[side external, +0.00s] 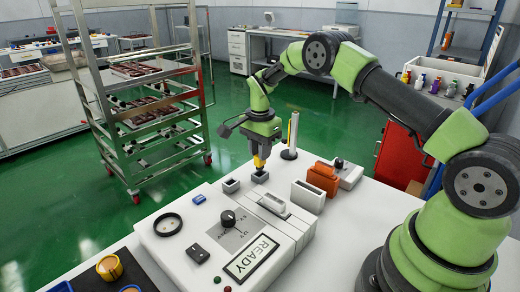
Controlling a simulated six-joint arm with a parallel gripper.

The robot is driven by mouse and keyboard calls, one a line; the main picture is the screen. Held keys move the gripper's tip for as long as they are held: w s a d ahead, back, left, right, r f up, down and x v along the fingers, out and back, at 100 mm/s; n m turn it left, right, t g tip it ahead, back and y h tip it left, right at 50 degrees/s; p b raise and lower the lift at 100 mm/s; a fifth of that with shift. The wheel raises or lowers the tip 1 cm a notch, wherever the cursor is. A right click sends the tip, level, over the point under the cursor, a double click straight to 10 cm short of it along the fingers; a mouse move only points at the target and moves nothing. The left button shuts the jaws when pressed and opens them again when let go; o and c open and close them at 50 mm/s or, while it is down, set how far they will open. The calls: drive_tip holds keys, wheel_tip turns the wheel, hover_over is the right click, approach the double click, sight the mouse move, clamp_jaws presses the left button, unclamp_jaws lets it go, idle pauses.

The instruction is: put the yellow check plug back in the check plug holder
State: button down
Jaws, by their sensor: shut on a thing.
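My gripper (261,152) points straight down over the white table and is shut on the yellow check plug (259,162). The plug is upright, with its lower end just above or at a small grey open-topped block (260,177), which looks like the check plug holder. I cannot tell whether the plug's tip is inside this block or only over it. A second small grey block (231,186) stands just to the left, with a dark opening on top.
A white device with a knob (227,218) and a READY display (251,259) stands in front. A slim upright post (292,135) is close behind right. A grey open-topped box (308,196) and an orange block (323,179) stand to the right.

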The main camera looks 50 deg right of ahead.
drive_tip(key=shift+f, duration=1.35)
idle(0.3)
drive_tip(key=c, duration=0.9)
unclamp_jaws()
wheel_tip(320, 180, up, 10)
drive_tip(key=shift+f, duration=0.1)
